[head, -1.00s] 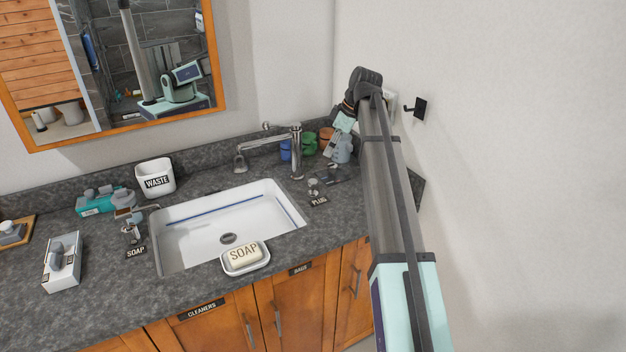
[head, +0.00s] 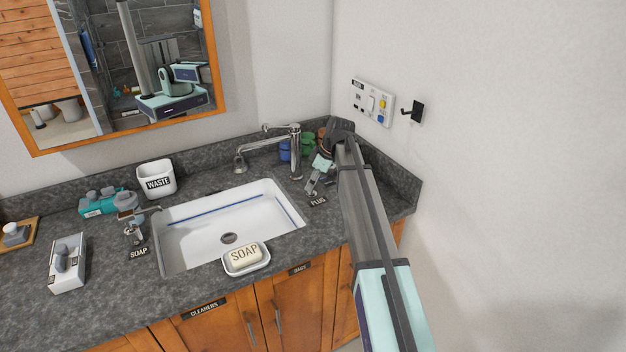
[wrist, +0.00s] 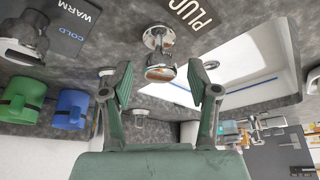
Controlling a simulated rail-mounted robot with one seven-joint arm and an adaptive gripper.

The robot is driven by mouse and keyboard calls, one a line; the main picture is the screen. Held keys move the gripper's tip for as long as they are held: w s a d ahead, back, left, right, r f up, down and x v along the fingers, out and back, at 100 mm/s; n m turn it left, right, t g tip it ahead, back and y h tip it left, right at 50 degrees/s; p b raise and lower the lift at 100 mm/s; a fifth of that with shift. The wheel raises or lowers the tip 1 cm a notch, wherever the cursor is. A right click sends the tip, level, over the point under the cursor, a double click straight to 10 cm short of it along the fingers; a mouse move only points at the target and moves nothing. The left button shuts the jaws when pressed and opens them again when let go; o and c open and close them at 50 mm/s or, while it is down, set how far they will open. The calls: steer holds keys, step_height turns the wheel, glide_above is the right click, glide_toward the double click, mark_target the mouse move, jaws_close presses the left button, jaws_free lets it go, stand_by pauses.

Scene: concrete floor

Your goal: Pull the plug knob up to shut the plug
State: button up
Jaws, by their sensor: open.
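The plug knob (wrist: 160,69) is a small round chrome knob on a short stem with a round base. In the wrist view it stands beside the PLUG label (wrist: 190,8). My gripper (wrist: 162,80) is open, with its two green-padded fingers apart on either side of the knob's near end. No finger contact is visible. In the head view my gripper (head: 316,182) is low over the counter by the PLUG label (head: 318,201), and it largely hides the knob. The white sink (head: 200,240) has a dark round drain (head: 229,238).
The chrome faucet (head: 296,155) stands just left of my gripper. Blue (wrist: 71,109) and green (wrist: 22,100) mugs are close by. A soap dish (head: 246,271) sits at the sink's front edge. A wall panel (head: 373,102) and hook (head: 413,110) are to the right.

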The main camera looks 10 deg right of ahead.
steer(key=shift+c, duration=0.3)
jaws_close()
steer(key=shift+r, duration=1.5)
steer(key=shift+o, duration=0.3)
jaws_free()
steer(key=v, duration=1.2)
